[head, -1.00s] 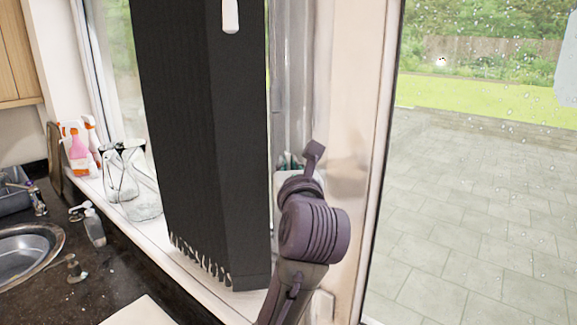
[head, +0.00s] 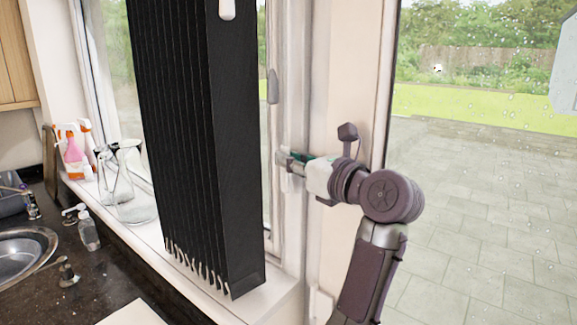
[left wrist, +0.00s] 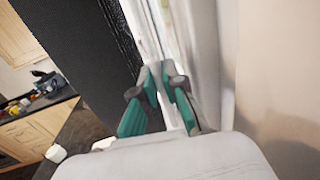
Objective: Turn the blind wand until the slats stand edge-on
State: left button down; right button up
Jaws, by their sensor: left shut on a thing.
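The blind's tall dark slats (head: 190,140) hang bunched together in front of the window in the head view. They show as separate narrow strips with dark gaps, and several uneven lower ends. My left gripper (head: 284,161) is just right of the slats, beside the pale window frame, with its fingers pointing left. In the left wrist view its green-sided fingertips (left wrist: 164,72) are close together, shut on the blind wand. The wand is too thin and pale there to make out clearly against the frame. The dark slats (left wrist: 85,45) fill the upper left. My right gripper is out of view.
Glass vessels (head: 125,185) and spray bottles (head: 72,148) stand on the sill left of the blind. A sink (head: 22,255) and a soap bottle (head: 88,230) are on the dark counter. A grey handle (head: 272,87) is on the frame above the gripper.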

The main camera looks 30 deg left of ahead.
pick_arm(q)
jog(key=shift+n+g, duration=0.4)
jog(key=shift+g, duration=0.2)
jog(key=c, duration=1.2)
grip_release()
jog(key=shift+c, duration=0.2)
